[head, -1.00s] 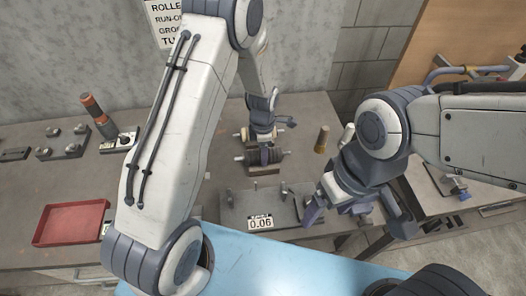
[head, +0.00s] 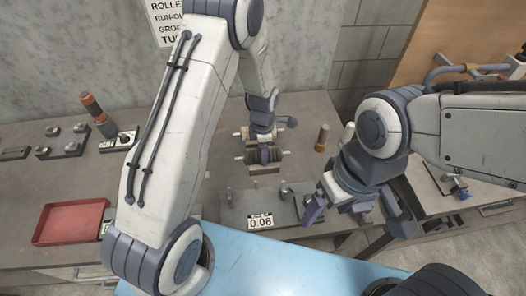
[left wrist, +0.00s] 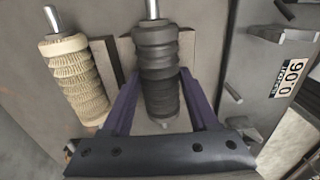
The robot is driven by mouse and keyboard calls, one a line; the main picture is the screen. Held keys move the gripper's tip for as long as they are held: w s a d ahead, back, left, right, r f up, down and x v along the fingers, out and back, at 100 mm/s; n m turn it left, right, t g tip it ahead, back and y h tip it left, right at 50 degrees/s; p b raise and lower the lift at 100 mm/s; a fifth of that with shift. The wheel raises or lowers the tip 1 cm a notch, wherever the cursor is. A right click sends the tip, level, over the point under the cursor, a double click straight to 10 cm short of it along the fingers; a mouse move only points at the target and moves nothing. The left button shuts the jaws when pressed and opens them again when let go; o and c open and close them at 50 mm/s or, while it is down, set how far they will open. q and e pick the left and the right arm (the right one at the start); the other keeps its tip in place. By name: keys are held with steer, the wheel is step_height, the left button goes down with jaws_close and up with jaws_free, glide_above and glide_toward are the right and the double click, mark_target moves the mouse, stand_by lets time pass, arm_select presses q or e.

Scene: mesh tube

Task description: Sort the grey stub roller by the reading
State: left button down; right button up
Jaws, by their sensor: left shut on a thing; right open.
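The grey stub roller (head: 277,155), dark with a metal shaft, lies across a small stand (head: 263,170) in the head view. My left gripper (head: 263,154) is shut on it from above. In the left wrist view, the ribbed dark roller (left wrist: 157,65) sits between the purple fingers (left wrist: 160,100). Whether it still touches the stand is unclear. My right gripper (head: 358,216) is open and empty, to the right of the fixture.
A cream roller (left wrist: 72,75) lies beside the grey one. A red tray (head: 70,223) is at the left front. A tilted orange-and-dark cylinder (head: 98,113) and several dark holders (head: 62,142) stand at the left. A brass-coloured post (head: 322,138) stands right of the rollers.

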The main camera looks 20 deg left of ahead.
arm_select(q)
steer(key=shift+c, duration=0.4)
jaws_free()
step_height(320, 180, up, 10)
steer(key=shift+r+b, duration=0.15)
steer(key=shift+b, duration=0.95)
step_height(320, 180, up, 7)
steer(key=p, duration=0.6)
steer(key=shift+r, duration=0.1)
